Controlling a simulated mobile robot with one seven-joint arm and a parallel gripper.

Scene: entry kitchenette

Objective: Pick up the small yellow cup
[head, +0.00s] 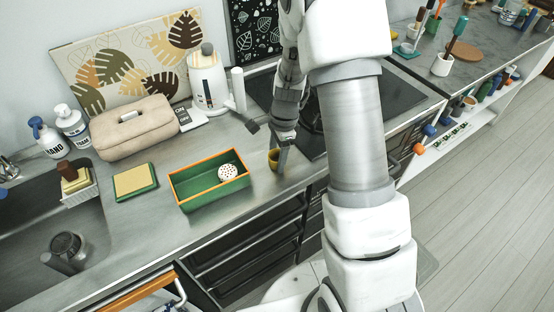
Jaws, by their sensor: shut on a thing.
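The small yellow cup (273,155) is on or just above the steel counter, right of the green tray. My gripper (279,157) reaches down from above and is shut on the cup. One finger covers part of the cup's right side. I cannot tell whether the cup touches the counter.
A green tray with an orange rim (186,199) holds a white dotted ball (228,172) just left of the cup. A kettle (207,78) and a beige bag (133,127) stand behind. The sink (95,235) is at left, a dark cooktop (395,95) at right.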

